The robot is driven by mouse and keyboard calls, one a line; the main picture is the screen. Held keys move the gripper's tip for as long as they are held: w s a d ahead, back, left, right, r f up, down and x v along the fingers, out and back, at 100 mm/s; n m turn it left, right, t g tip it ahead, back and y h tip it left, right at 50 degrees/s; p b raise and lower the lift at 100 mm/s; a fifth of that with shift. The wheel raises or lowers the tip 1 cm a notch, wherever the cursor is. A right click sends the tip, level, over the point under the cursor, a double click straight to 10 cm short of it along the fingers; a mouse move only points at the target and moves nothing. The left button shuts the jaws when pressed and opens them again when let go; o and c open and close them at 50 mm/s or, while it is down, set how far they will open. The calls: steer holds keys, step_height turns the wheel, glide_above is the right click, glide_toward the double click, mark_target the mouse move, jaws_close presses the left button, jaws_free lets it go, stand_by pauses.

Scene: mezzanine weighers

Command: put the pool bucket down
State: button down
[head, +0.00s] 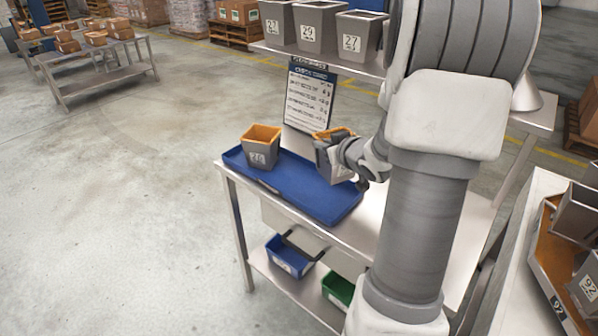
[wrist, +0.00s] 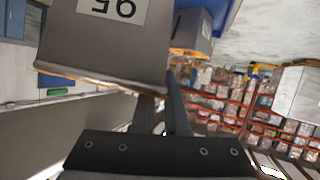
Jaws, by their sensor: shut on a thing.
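My gripper (head: 347,160) is shut on the rim of a grey bucket (head: 326,159) with an orange inside, which I take to be the pool bucket. The bucket is at the right part of a blue tray (head: 312,195); I cannot tell whether it touches the tray. My gripper hides part of its right side. In the wrist view the bucket (wrist: 105,45) fills the upper left, its number label upside down, with my gripper's fingers (wrist: 165,88) at its rim. A second grey bucket (head: 260,153) with an orange inside stands upright on the tray's left part.
The tray lies on a metal table (head: 235,180) with a sign (head: 307,98) behind it. Several numbered grey buckets stand on the shelf (head: 272,47) above. A blue bin (head: 290,262) and a green bin (head: 337,290) sit on the lower shelf. The tray's middle, between the buckets, is clear.

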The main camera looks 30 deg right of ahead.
steer(key=w+a+f+b, duration=0.2)
steer(key=w+a+f, duration=0.2)
steer(key=f, duration=0.3)
steer(key=shift+f, duration=0.15)
steer(key=c, duration=1.4)
jaws_free()
steer(key=shift+f, duration=0.15)
steer(key=o, duration=0.5)
steer(key=shift+c, duration=0.2)
steer(key=p+v, duration=0.1)
steer(key=v, duration=1.1)
